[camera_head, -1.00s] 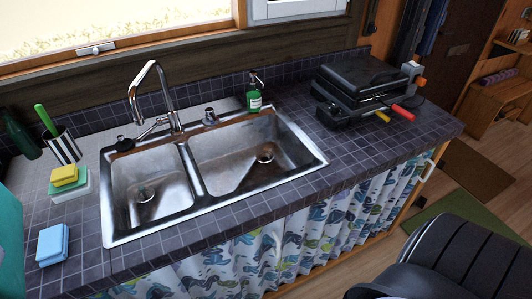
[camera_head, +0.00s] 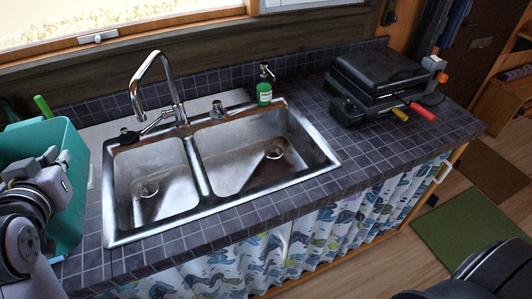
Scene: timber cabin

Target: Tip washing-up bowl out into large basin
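The teal washing-up bowl (camera_head: 70,215) is at the left edge, in front of the left part of the counter and partly cut off. My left gripper (camera_head: 52,168) is at its rim, apparently shut on it, though the fingertips are partly hidden. The bowl is left of the sink, not over it. I cannot see what is in it. The large basin (camera_head: 235,165) is the right, wider compartment of the steel sink; it looks empty, with a drain showing. The smaller basin (camera_head: 150,180) lies between it and the bowl. My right gripper is not in view.
A tall chrome faucet (camera_head: 140,85) rises behind the smaller basin. A green soap bottle (camera_head: 264,93) stands behind the large basin. A black grill (camera_head: 375,80) with red and yellow handles is at the right. The tiled counter front is clear.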

